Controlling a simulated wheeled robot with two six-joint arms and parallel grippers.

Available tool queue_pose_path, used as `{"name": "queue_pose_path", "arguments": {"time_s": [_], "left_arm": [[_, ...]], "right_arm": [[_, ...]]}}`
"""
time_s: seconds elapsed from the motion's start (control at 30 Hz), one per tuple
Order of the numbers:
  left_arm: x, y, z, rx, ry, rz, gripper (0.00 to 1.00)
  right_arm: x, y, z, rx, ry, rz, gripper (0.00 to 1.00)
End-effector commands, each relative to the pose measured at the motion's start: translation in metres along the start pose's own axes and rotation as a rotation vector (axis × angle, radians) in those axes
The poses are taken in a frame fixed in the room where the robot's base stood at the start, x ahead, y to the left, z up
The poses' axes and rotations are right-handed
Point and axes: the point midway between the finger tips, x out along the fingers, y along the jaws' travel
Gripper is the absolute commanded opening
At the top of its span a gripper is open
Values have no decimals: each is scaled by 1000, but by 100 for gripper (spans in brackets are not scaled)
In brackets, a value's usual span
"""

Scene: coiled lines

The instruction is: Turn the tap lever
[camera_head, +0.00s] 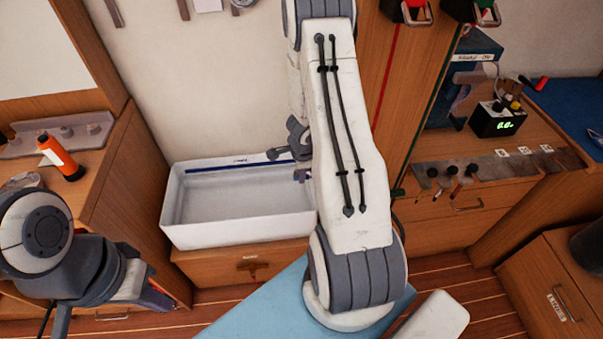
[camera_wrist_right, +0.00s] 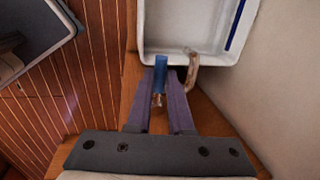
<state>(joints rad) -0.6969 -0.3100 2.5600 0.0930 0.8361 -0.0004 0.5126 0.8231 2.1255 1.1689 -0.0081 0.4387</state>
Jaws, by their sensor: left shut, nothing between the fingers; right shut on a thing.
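The tap lever has a blue handle (camera_wrist_right: 160,78), seen in the right wrist view beside the white basin's rim. My right gripper (camera_wrist_right: 166,88) is shut on the lever, with one finger on either side of it. The bronze tap spout (camera_wrist_right: 192,72) stands just right of the lever and reaches over the basin edge. In the head view my right arm hides most of the tap, and its gripper (camera_head: 302,175) shows only in part at the basin's right end. My left gripper (camera_head: 160,295) is low at the left, shut and empty, far from the tap.
The white basin (camera_head: 240,232) stands on a wooden cabinet against the wall. An orange bottle (camera_head: 60,158) stands on the left counter. A black device with a green display (camera_head: 497,120) and a slotted metal rack (camera_head: 490,172) are at the right. A blue surface (camera_head: 240,318) lies below.

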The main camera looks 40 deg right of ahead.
Motion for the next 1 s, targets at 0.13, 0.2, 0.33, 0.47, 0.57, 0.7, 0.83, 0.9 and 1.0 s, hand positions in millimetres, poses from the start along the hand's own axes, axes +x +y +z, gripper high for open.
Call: {"name": "queue_pose_path", "arguments": {"time_s": [0.13,0.2,0.33,0.47,0.57,0.7,0.83,0.9,1.0], "left_arm": [[0,0,0,0,0,0,0],[0,0,0,0,0,0,0],[3,0,0,0,0,0,0],[21,-2,1,0,0,0,0],[35,-2,2,0,0,0,0],[46,-3,2,0,0,0,0],[48,-3,3,0,0,0,0],[46,-3,2,0,0,0,0],[46,-3,2,0,0,0,0]], "right_arm": [[0,0,0,0,0,0,0],[0,0,0,0,0,0,0],[1,1,0,-14,-3,-1,0],[4,7,-1,-114,-24,-3,0],[3,13,-4,-231,-47,-5,0],[0,19,-6,-362,-72,-4,0],[-4,22,-7,-412,-82,-1,0],[-4,22,-7,-416,-82,-1,0],[-5,22,-7,-414,-82,0,0]]}}
